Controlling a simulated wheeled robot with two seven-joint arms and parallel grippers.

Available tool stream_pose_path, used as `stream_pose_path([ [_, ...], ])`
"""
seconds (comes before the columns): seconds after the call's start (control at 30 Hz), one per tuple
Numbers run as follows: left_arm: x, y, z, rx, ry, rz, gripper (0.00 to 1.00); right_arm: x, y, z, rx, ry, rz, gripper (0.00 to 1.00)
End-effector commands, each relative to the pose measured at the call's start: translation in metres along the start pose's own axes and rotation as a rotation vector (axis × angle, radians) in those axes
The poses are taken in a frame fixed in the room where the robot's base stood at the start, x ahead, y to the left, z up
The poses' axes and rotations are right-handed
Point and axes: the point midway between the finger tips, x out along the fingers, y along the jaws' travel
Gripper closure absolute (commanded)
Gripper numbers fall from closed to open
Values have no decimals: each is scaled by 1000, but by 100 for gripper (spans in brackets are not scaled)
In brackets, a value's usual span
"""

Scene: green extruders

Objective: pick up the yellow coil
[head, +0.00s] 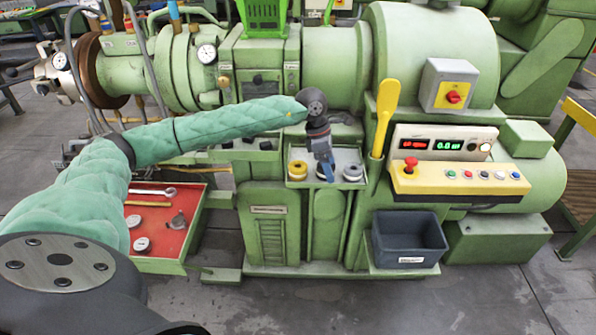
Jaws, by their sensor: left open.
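The yellow coil (297,169) sits at the left end of a small green tray (312,183) on the front of the machine. A white coil with a dark centre (353,172) sits at the tray's right end. My left gripper (325,172) points down over the middle of the tray, between the two coils. It is open, and the yellow coil is just to its left, outside the fingers. A blue item shows at the fingertips, partly hidden by the gripper. My right gripper does not show.
A red-lined tray (160,228) with a wrench and gauges is at the lower left. A yellow lever (384,115) stands right of the small tray, beside a control panel (458,178) with buttons. A dark grey bin (409,236) is below it.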

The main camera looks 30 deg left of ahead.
Motion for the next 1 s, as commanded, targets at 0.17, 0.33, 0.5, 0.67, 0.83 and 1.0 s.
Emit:
stream_pose_path([
  [0.17,-47,41,-58,-22,223,95,21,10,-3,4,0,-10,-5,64],
  [0.33,-67,53,-82,-39,313,126,21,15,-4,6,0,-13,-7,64],
  [0.5,-60,55,-86,-42,321,126,21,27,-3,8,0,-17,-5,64],
  [0.67,-47,56,-90,-42,319,125,21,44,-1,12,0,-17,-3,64],
  [0.83,-41,56,-91,-41,318,127,21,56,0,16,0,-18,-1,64],
  [1.0,-31,56,-93,-41,319,124,21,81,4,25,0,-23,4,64],
])
